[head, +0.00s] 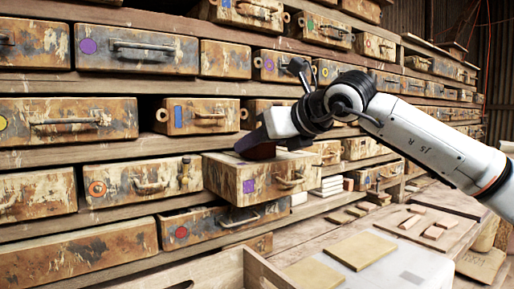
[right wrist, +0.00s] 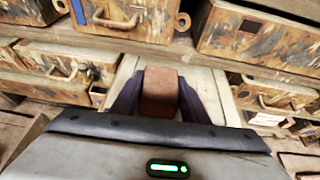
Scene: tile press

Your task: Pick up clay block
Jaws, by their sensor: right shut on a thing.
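The clay block (right wrist: 160,92) is reddish brown and sits between the two dark fingers of my right gripper (right wrist: 158,98) in the right wrist view. The fingers are shut on its sides. In the head view my right gripper (head: 256,150) points down at the top of a pulled-out drawer (head: 262,184) with a purple square label. The drawer's inside is mostly hidden by its front and by the gripper, so I cannot tell whether the block touches its floor. My left gripper is not in view.
Shelves of worn, paint-stained drawers surround the gripper, several with metal handles and coloured labels. A drawer with a red dot (head: 206,228) sits just below.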

